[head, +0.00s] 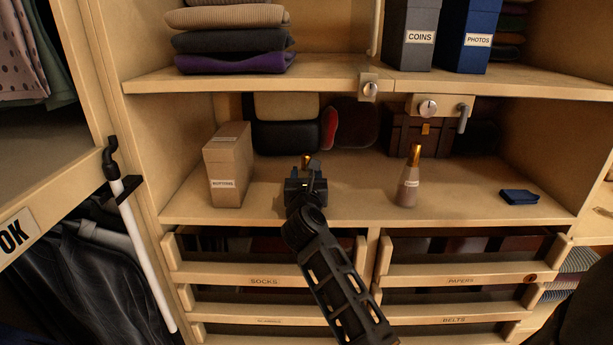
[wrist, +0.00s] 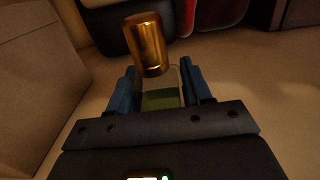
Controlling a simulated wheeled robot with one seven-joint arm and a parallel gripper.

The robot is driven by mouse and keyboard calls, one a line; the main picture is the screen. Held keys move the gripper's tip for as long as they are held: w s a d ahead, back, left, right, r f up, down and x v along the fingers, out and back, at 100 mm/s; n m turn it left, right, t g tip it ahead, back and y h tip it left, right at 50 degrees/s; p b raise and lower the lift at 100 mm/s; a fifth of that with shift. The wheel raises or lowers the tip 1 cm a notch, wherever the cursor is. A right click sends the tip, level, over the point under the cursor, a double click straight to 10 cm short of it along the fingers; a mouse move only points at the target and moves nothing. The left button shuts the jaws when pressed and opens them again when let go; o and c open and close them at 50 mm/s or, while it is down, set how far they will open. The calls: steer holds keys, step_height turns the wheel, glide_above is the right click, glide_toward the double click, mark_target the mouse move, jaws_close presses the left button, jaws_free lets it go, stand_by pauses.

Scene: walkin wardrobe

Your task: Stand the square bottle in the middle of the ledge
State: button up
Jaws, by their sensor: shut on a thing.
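My gripper (head: 306,183) is over the ledge (head: 350,207), left of its middle. In the wrist view my gripper (wrist: 160,90) is shut on the square bottle (wrist: 159,98). The bottle has clear glass, green contents and a gold cap (wrist: 146,45). In the head view only the gold cap (head: 306,161) shows above my jaws; my gripper hides the body. The bottle looks roughly upright. I cannot tell whether its base touches the ledge.
A cardboard box (head: 228,165) stands left of my gripper. A second gold-capped bottle (head: 409,182) stands to the right, with a small dark blue item (head: 519,196) farther right. Bags and a brown case (head: 420,133) line the back. The ledge between my gripper and the second bottle is clear.

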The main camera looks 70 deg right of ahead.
steer(key=o, duration=1.2)
steer(key=shift+f, duration=0.1)
steer(key=shift+c, duration=0.2)
steer(key=b+v, duration=0.1)
steer(key=v, duration=1.1)
steer(key=shift+b, duration=0.3)
steer(key=shift+s, duration=0.1)
steer(key=s+a+f+m+t+y, duration=0.2)
steer(key=s+a+m+y, duration=0.6)
steer(key=a, duration=0.8)
steer(key=s+a+f+m+t+y, duration=0.2)
steer(key=s+a+m+t+y, duration=0.4)
steer(key=s+a+m, duration=0.8)
steer(key=s+a+y, duration=0.1)
steer(key=a+y, duration=0.1)
steer(key=shift+f+y, duration=0.3)
steer(key=shift+f, duration=0.1)
steer(key=shift+s, duration=0.15)
